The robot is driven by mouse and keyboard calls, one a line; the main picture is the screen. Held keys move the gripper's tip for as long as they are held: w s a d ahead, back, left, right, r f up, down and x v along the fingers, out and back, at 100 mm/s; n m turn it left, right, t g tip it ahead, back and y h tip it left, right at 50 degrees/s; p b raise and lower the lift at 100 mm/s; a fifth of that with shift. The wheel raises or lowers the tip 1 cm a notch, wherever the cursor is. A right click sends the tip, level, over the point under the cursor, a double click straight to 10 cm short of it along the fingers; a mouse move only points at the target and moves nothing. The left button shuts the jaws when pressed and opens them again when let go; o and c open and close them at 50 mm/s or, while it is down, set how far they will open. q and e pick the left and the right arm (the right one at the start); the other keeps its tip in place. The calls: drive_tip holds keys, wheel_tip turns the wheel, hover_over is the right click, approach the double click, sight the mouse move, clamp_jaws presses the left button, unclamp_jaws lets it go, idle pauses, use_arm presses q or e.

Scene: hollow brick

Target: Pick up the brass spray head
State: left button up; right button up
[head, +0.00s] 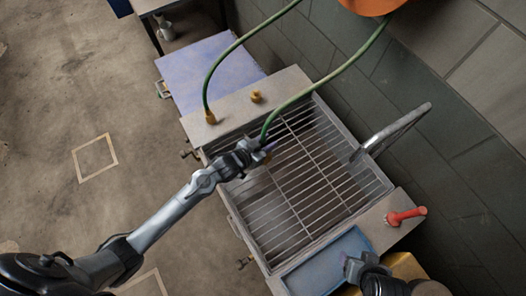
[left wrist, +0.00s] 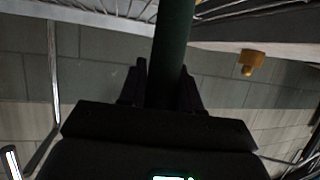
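My left gripper (head: 266,153) is over the left part of the sink grate. A green hose (head: 325,88) comes down from the orange reel to it. In the left wrist view the hose (left wrist: 174,45) runs between the two dark fingers, which sit close on both sides. A small brass-coloured bit shows at the fingers in the head view; I cannot tell whether it is the spray head. A brass fitting (head: 256,97) stands on the sink's back ledge and also shows in the left wrist view (left wrist: 250,62). My right gripper (head: 352,267) is near the blue tray; its fingers are unclear.
The metal sink (head: 385,190) has a wire grate and a curved spout (head: 395,130). A red-handled part (head: 407,216) is on its right ledge. A blue tray (head: 325,265) is at the near end. A second hose ends in a brass connector (head: 210,118). A tiled wall stands behind.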

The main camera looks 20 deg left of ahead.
use_arm(q)
clamp_jaws()
drive_tip(key=shift+r, duration=0.1)
